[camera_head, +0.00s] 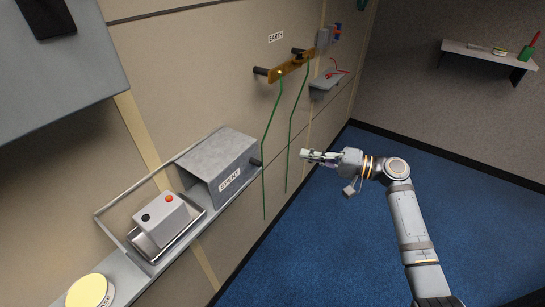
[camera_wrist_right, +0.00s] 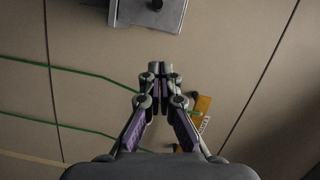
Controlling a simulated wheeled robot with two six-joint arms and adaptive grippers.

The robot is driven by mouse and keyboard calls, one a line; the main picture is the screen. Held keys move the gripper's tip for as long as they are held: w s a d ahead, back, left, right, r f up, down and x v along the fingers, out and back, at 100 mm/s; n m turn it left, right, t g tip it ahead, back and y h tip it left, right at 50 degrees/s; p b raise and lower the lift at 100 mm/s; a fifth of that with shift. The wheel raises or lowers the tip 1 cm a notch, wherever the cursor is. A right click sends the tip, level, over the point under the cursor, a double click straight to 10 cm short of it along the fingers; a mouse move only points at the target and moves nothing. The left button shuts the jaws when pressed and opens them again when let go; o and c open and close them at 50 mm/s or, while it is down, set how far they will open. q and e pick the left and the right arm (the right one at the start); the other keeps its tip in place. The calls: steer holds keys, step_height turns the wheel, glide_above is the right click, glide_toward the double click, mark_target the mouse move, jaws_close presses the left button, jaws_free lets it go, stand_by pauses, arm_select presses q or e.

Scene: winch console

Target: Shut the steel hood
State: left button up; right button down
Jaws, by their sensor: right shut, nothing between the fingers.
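A button box (camera_head: 160,219) with a black and an orange button stands on the wall ledge at the left of the head view. Shiny steel (camera_head: 190,229) shows around its foot; I cannot tell for sure whether this is the hood. A grey steel box (camera_head: 217,158) marked SPENT stands just right of it, with a dark knob on its right end. That end seems to show at the top of the wrist view (camera_wrist_right: 140,14). My right gripper (camera_head: 305,155) is shut and empty, out in the air right of these boxes, apart from everything. My left gripper is out of view.
Green cables (camera_head: 270,138) hang from a brass-coloured bar (camera_head: 291,68) on the wall, left of my right gripper. A small shelf (camera_head: 329,80) is beyond. A yellow disc (camera_head: 89,291) lies at the near left. The blue floor (camera_head: 310,240) is clear.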

steer(key=a+p, duration=0.1)
steer(key=a, duration=0.2)
steer(key=w+a+p, duration=0.1)
steer(key=a, duration=0.3)
steer(key=a+f+p, duration=0.1)
steer(key=a, duration=0.2)
steer(key=shift+w+a+f, duration=0.1)
steer(key=shift+w+a, duration=0.05)
steer(key=shift+w, duration=0.1)
steer(key=shift+s+a+f+p, duration=0.2)
steer(key=shift+s+p, duration=0.1)
steer(key=shift+s, duration=0.1)
